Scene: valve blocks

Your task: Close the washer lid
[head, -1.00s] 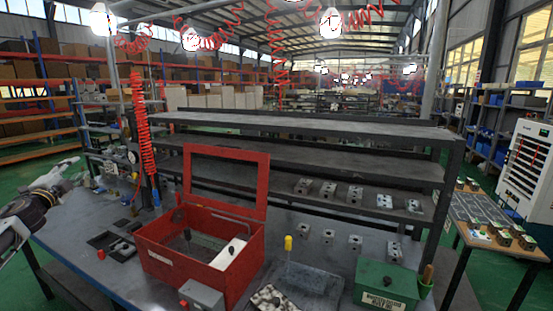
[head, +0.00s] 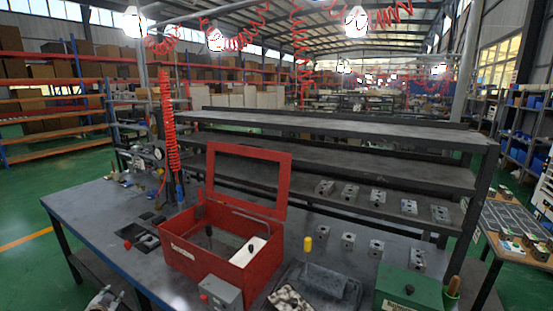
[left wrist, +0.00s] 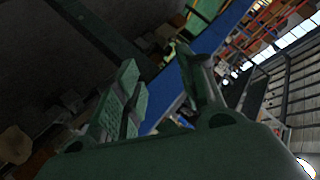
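The washer is a red open-topped box (head: 193,264) on the grey workbench in the head view. Its lid (head: 284,186), a red frame around a clear opening, stands upright along the box's back edge, so the washer is open. A white block and dark fittings show inside. My left gripper (head: 106,298) is low at the bottom left edge of the head view, in front of the bench and well apart from the washer. In the left wrist view its two green fingers (left wrist: 160,68) are spread with nothing between them. My right gripper is in neither view.
A grey box with a red button (head: 220,292) stands at the washer's front. A yellow-topped post (head: 308,244) and a green box (head: 409,290) are to its right. A dark shelf rack (head: 340,152) with several metal blocks rises behind.

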